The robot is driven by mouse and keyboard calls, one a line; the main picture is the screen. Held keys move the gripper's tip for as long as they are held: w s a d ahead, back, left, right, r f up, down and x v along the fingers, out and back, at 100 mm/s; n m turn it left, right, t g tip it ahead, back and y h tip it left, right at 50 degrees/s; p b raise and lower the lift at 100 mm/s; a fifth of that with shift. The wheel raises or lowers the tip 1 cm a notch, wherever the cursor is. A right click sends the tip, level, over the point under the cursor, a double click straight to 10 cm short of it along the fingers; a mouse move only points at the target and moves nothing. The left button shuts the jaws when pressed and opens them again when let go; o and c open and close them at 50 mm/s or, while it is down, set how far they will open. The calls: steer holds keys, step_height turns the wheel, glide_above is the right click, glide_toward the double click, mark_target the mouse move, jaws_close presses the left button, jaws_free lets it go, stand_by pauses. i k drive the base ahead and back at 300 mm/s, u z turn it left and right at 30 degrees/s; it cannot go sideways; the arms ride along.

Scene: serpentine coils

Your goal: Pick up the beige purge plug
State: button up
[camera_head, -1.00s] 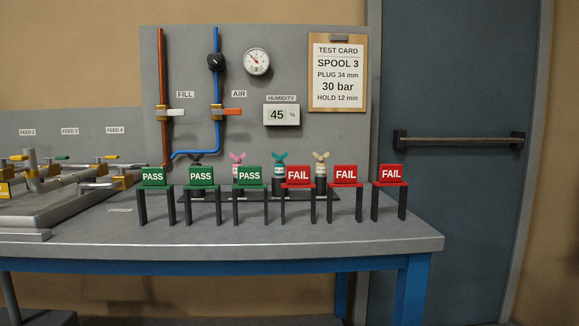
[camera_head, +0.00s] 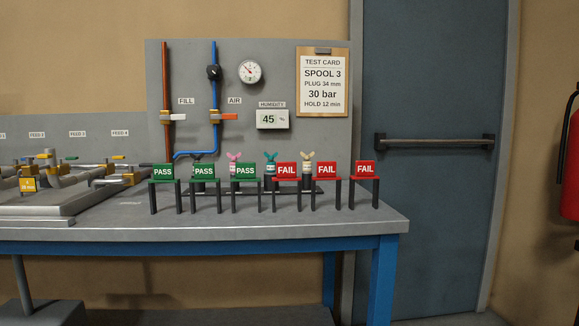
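The beige purge plug (camera_head: 308,169) stands toward the right end of a row of plugs at the back of the grey workbench (camera_head: 240,226). Its wing-shaped top shows above the red FAIL signs, between the left and middle ones; the signs partly hide its lower part. A teal plug (camera_head: 270,160) and a pink plug (camera_head: 233,160) stand to its left. A dark plug top shows further left, behind a green PASS sign. The plugs sit on a dark rack (camera_head: 318,191), mostly hidden. My gripper is not in view.
Green PASS signs (camera_head: 163,171) and red FAIL signs (camera_head: 365,169) on dark legs stand in a row before the plugs. A valve manifold (camera_head: 60,180) fills the bench's left. A panel (camera_head: 330,150) rises behind. A fire extinguisher (camera_head: 571,165) hangs at far right.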

mark_target(306, 165)
steer(key=u, duration=0.05)
steer(key=i, duration=0.5)
steer(key=u, duration=1.05)
steer(key=k, duration=1.55)
steer(key=z, duration=0.65)
steer(key=i, duration=1.05)
steer(key=z, duration=0.05)
